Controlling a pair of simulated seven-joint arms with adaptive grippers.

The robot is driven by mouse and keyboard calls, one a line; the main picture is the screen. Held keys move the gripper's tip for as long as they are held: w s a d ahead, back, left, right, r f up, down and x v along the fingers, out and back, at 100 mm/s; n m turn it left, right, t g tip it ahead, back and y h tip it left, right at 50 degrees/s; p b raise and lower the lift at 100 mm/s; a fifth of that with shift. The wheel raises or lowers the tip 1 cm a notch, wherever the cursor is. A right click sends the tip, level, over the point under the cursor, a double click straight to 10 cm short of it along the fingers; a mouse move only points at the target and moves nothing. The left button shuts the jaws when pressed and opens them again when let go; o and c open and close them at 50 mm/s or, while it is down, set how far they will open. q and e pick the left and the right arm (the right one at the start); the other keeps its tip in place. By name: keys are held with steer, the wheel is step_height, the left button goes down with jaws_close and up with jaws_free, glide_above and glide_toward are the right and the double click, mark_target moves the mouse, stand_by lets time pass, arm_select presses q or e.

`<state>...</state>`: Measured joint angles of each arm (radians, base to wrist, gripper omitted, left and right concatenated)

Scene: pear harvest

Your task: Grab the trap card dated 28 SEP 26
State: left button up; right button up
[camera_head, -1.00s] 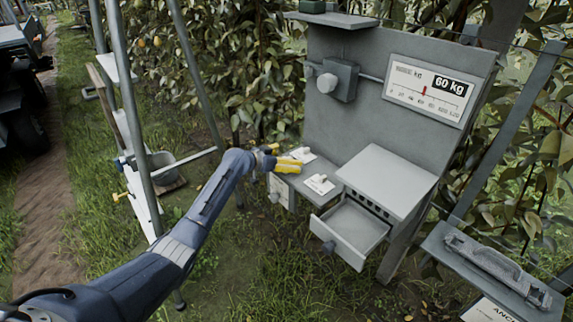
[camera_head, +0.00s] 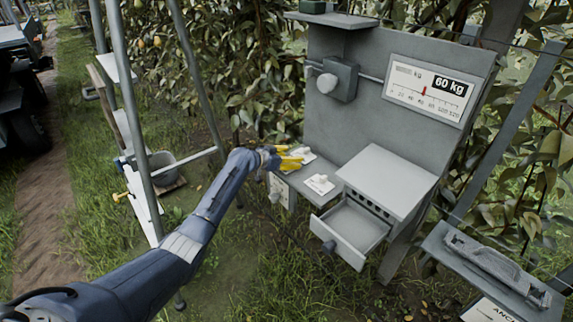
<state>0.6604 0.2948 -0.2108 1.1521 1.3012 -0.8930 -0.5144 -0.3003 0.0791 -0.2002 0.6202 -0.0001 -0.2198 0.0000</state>
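Two white cards lie on the small grey shelf (camera_head: 302,183) left of the drawer cabinet. The nearer card (camera_head: 319,185) lies in the open and has a small raised piece on it. The farther card (camera_head: 309,156) is partly hidden by my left gripper. Any dates on them are too small to read. My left gripper (camera_head: 301,157) has yellow fingers, spread apart, at the farther card at the shelf's back left. I cannot tell whether the fingers touch that card. My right gripper is not in view.
A grey cabinet (camera_head: 388,176) with a pulled-out, empty drawer (camera_head: 352,228) stands right of the shelf. A grey back panel with a 60 kg scale sign (camera_head: 428,91) rises behind. A ladder (camera_head: 134,110) stands left of my arm. A side shelf (camera_head: 476,262) is at lower right.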

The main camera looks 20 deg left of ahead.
arm_select(q)
steer(key=shift+s+f, duration=0.1)
steer(key=shift+f, duration=0.15)
steer(key=c, duration=0.4)
